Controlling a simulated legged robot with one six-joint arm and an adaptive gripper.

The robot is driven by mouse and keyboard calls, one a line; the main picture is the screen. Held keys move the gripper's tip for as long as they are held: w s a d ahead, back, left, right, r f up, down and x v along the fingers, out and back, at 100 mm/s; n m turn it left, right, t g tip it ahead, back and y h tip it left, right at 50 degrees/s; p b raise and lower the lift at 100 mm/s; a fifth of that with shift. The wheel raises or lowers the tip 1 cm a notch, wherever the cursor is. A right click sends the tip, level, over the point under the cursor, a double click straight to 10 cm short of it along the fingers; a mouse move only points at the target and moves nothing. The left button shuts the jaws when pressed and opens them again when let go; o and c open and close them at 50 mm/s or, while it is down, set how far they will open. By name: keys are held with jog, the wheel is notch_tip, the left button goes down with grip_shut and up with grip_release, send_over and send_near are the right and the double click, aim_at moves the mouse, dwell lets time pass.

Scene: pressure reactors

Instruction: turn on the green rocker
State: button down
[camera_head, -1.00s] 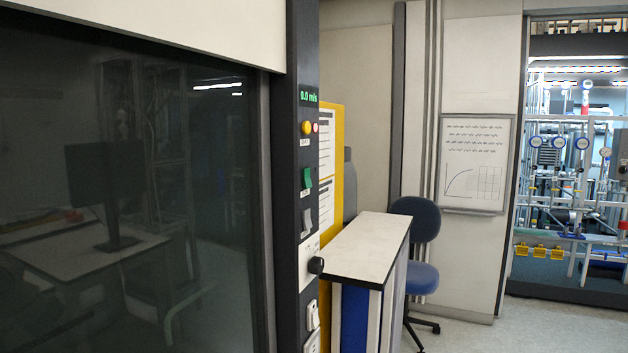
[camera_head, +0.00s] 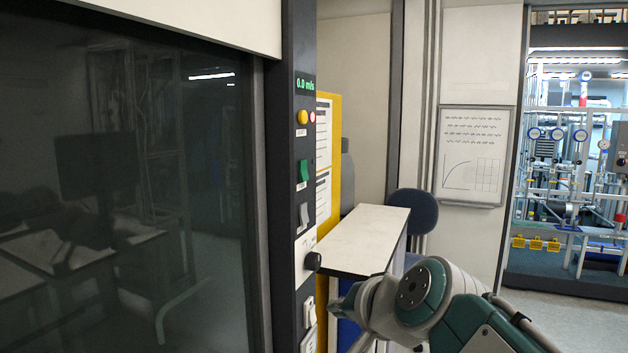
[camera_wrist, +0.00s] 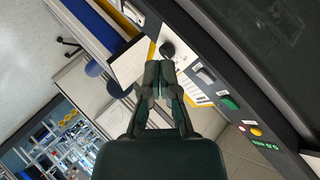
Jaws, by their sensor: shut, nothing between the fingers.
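The green rocker (camera_head: 303,171) is on the dark control column (camera_head: 284,230) beside the glass sash, below a yellow button and above a grey rocker. It also shows in the wrist view (camera_wrist: 229,102), right of my gripper. My gripper (camera_wrist: 160,66) is shut and empty, its fingertips together, apart from the green rocker. In the wrist view the tips appear just below a black knob. In the head view my gripper (camera_head: 336,305) is at the lower middle, right of the column and lower than the green rocker.
A grey rocker (camera_head: 304,215), black knob (camera_head: 313,261), yellow button (camera_head: 302,117) and white socket (camera_head: 308,311) share the column. A yellow board (camera_head: 335,130) and white-topped cabinet (camera_head: 365,235) stand just behind it. A blue chair (camera_head: 415,212) is farther back.

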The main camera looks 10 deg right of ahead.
jog(key=w+d+r+m+t, duration=0.2)
jog(key=w+d+r+m, duration=0.1)
jog(key=r, duration=0.4)
jog(key=w+d+r+m+t, duration=0.2)
jog(key=w+r+m, duration=0.3)
jog(key=r, duration=0.3)
jog(key=shift+w+d+r+t+h, duration=0.35)
jog(key=shift+w+t, duration=0.25)
jog(key=shift+t, duration=0.2)
jog(key=shift+f, duration=0.15)
send_near(308, 178)
jog(key=w+d, duration=0.2)
jog(key=w, duration=0.3)
jog(key=shift+w+a+f, duration=0.15)
jog(key=shift+w+a, duration=0.35)
jog(key=shift+a, duration=0.25)
jog(key=shift+w+a+f, duration=0.15)
jog(key=shift+w+a, duration=0.35)
jog(key=shift+a, duration=0.25)
